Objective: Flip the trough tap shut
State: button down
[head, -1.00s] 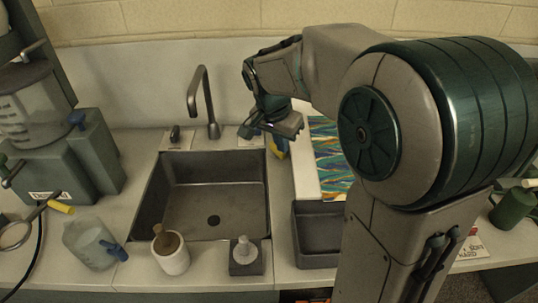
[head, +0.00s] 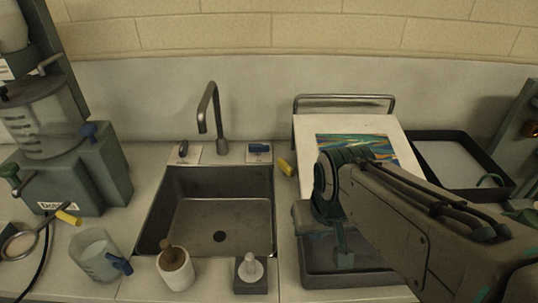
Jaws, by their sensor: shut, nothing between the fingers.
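A grey metal spout (head: 209,108) stands behind the sink trough (head: 180,240). A dark lever (head: 183,149) sits on a pale plate left of the spout, and a blue lever (head: 258,149) lies low on a plate to its right. I cannot tell from its pose whether the tap is open or shut; no water stream shows at the spout. My gripper (head: 343,260) is shut and empty, pointing down over the dark grey bin right of the sink. It is well apart from both levers.
The dark bin (head: 360,281) is partly hidden by my arm. A yellow-handled thing (head: 287,167) lies beside the sink. A white board with marbled paper (head: 350,140) stands behind. A jug (head: 95,255), brush pot (head: 174,270) and soap dispenser (head: 251,272) line the front.

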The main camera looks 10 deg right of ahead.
aim_at(287, 169)
jog(key=u, duration=0.05)
jog(key=k, duration=1)
jog(key=u, duration=1.05)
jog(key=i, duration=0.6)
jog(key=z, duration=0.95)
jog(key=i, duration=0.5)
